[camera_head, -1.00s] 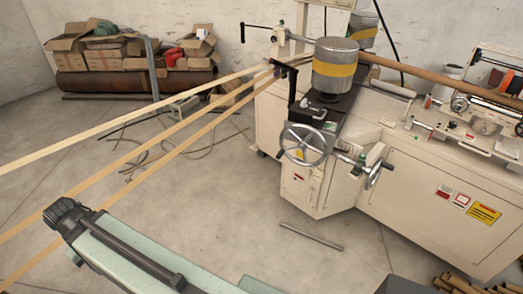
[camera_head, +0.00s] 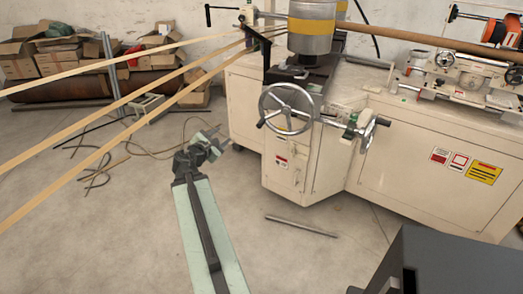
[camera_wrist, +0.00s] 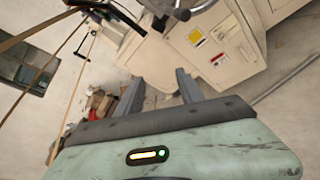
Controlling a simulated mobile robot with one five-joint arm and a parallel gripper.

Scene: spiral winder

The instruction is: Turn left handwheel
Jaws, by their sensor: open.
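The left handwheel (camera_head: 287,109) is a silver spoked wheel with a dark handle, on the front of the cream machine. A smaller handwheel (camera_head: 368,133) sits on a shaft to its right. My gripper (camera_head: 217,138) is left of the left handwheel and a little lower in the picture, clear of it. In the wrist view my gripper (camera_wrist: 158,83) has its two dark fingers apart with nothing between them. The wheel's face is fully visible in the head view; in the wrist view only machine parts near the top edge show, and I cannot make out the whole wheel.
The cream machine cabinet (camera_head: 440,175) fills the right side. Tan strips (camera_head: 130,99) run from the left to the winder's grey and yellow drum (camera_head: 312,27). A metal bar (camera_head: 300,226) lies on the floor. Boxes (camera_head: 62,55) stand at the back left. Floor before the machine is mostly clear.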

